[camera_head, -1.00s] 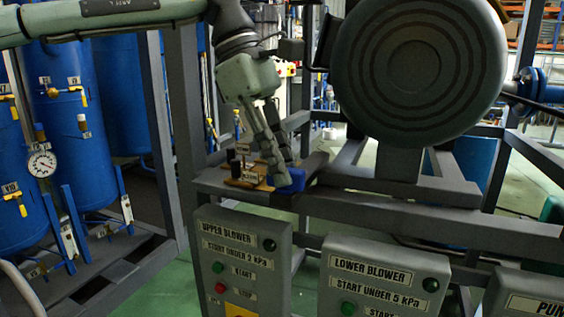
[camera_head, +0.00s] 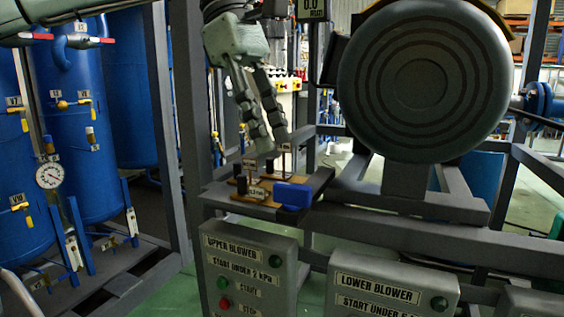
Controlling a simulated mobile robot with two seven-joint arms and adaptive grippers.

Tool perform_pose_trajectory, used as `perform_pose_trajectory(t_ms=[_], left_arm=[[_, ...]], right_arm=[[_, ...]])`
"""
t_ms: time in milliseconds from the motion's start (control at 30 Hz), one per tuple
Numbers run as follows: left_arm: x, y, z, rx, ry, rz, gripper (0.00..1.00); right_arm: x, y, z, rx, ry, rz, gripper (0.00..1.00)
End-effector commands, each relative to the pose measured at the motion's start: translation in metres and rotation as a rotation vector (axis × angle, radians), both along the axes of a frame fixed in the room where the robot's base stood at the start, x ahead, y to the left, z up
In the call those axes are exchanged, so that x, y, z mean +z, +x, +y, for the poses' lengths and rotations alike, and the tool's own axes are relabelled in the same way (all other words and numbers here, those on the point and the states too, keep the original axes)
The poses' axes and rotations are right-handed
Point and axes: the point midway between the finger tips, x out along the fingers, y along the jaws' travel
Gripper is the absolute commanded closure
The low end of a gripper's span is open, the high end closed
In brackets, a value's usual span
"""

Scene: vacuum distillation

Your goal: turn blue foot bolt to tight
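The blue foot bolt (camera_head: 293,195) shows as a blue block-shaped handle at the right side of a small brown plate (camera_head: 262,203) on the grey frame. My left gripper (camera_head: 271,147) hangs above and slightly left of the blue bolt, fingers pointing down. Its two fingers are apart with nothing between them, and it appears clear of the bolt. Small dark posts and a little label stand on the plate under the fingers. My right gripper is not in view.
A large round grey blower (camera_head: 422,66) stands right of the gripper. Below the frame are the upper blower panel (camera_head: 245,262) and lower blower panel (camera_head: 388,290). Blue tanks (camera_head: 88,120) with valves and a gauge (camera_head: 49,175) stand at left.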

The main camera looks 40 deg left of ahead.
Motion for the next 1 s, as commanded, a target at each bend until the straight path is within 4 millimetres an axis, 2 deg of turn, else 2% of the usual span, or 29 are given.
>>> perform_pose_trajectory(t_ms=[100, 300, 1000], left_arm=[[0.020, -0.001, 0.008, 0.002, 0.000, -0.001, 0.64], [0.037, -0.003, 0.014, 0.000, 0.000, 0.000, 0.64], [0.038, -0.004, 0.015, -0.001, 0.000, 0.001, 0.64]], right_arm=[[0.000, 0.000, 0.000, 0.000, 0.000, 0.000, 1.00], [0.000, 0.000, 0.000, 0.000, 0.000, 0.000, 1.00], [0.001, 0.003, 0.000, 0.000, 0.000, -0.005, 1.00]])
